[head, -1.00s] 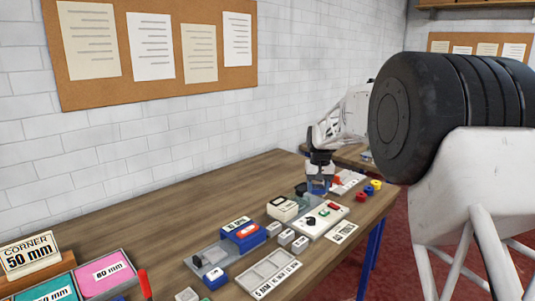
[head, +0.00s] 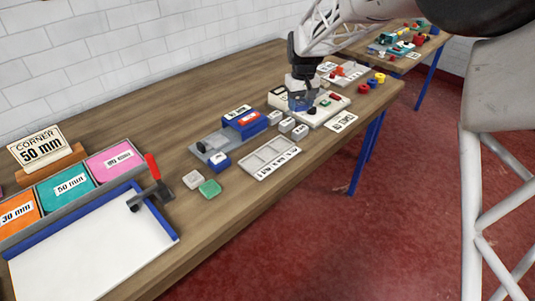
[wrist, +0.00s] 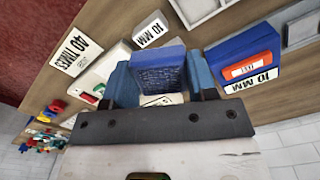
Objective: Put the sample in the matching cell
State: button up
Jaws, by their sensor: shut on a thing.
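My gripper (wrist: 161,78) is shut on a dark blue textured block, the sample (wrist: 158,66), which sits between its two blue fingers in the wrist view. In the head view my gripper (head: 301,102) hangs over the white control panel (head: 327,109); the sample cannot be told apart from the blue fingers there. A pale grey tray with several cells (head: 250,171) lies to the left and nearer the front edge, with small labels along its front side. The label words are too small to read surely. Part of a grey tray (wrist: 190,14) shows at the wrist view's top.
A blue tester with a red label (head: 246,124) stands left of the panel, beside small white blocks (head: 287,125). A grey block (head: 193,180) and a green block (head: 209,188) lie left of the tray. A white card (head: 343,122) lies near the front edge.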

jog(key=s+a+f+n, duration=0.1)
jog(key=s+a+f, duration=0.1)
jog(key=s, duration=0.5)
jog(key=s+a+f+n, duration=0.2)
jog(key=s+f, duration=0.1)
jog(key=s, duration=0.5)
jog(key=s+a+f+n, duration=0.2)
jog(key=s, duration=0.5)
jog(key=shift+s+f, duration=0.15)
jog(key=shift+s, duration=0.15)
jog(key=shift+w, duration=0.15)
send_over(269, 155)
jog(key=shift+w+f, duration=0.1)
jog(key=shift+f, duration=0.6)
jog(key=shift+f, duration=0.15)
jog(key=shift+f, duration=1.65)
jog(key=shift+f, duration=0.6)
